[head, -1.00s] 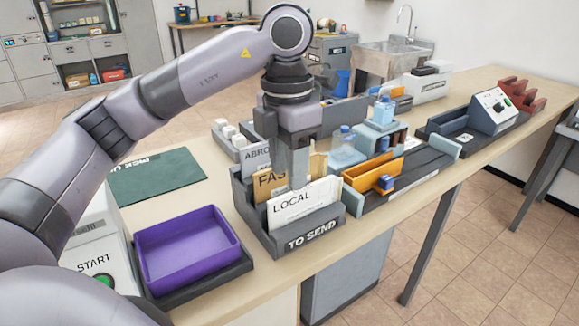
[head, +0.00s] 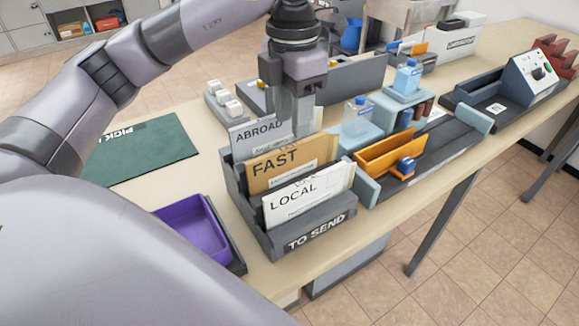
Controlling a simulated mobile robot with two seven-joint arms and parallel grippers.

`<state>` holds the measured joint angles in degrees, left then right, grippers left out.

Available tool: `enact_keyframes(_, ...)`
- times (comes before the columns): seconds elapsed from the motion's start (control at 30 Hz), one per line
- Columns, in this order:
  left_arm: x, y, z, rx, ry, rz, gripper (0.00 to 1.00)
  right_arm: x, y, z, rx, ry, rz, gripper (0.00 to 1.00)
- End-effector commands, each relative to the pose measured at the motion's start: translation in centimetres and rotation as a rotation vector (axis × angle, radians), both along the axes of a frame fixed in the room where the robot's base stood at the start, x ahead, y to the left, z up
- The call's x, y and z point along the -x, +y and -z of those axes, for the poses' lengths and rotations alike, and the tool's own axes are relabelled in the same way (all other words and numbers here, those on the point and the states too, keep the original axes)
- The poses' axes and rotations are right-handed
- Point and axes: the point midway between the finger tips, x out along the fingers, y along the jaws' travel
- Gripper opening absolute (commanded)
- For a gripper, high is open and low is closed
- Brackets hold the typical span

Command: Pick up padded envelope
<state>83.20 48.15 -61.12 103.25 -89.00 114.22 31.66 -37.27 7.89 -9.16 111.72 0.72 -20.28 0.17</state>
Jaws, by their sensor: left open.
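A dark grey TO SEND rack (head: 318,230) on the bench holds upright items: a grey one labelled ABROAD (head: 258,134), a tan one labelled FAST (head: 285,165) and a white one labelled LOCAL (head: 305,196). I cannot tell for certain which item, if any, is the padded envelope. My left gripper (head: 294,128) is open and points down over the back part of the rack. Its fingers show beside the ABROAD item, with their tips near the top of the FAST item. I see nothing held between them. My right gripper is out of view.
A purple tray (head: 193,232) stands at the left, partly hidden by my arm. A dark green mat (head: 142,151) lies behind it. An orange tray (head: 390,153), blue bottles (head: 408,77) and a control box (head: 530,75) stand to the right.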

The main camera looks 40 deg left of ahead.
Motion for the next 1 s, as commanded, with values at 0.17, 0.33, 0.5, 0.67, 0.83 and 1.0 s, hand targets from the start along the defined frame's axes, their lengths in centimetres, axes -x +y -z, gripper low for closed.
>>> enact_keyframes(0.17, 0.8, 0.1, 2.4, -0.002, 0.004, 0.0, 0.43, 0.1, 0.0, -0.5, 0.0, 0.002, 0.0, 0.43)
enact_keyframes(0.33, 0.9, 0.0, 4.5, 0.0, 0.001, -0.001, 0.43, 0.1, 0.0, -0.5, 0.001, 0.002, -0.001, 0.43)
enact_keyframes(0.5, 0.9, 0.0, 5.0, 0.0, -0.001, -0.001, 0.43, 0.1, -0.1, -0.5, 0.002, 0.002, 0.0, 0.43)
enact_keyframes(0.67, 0.9, 0.0, 5.0, 0.0, -0.001, -0.001, 0.3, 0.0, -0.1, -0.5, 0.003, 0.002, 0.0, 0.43)
enact_keyframes(0.83, 0.9, 0.0, 5.0, 0.0, -0.001, -0.001, 0.0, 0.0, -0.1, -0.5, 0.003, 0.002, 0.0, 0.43)
enact_keyframes(1.0, 0.9, 0.0, 5.0, 0.0, -0.001, -0.001, 0.0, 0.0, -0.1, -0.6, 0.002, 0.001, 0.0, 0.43)
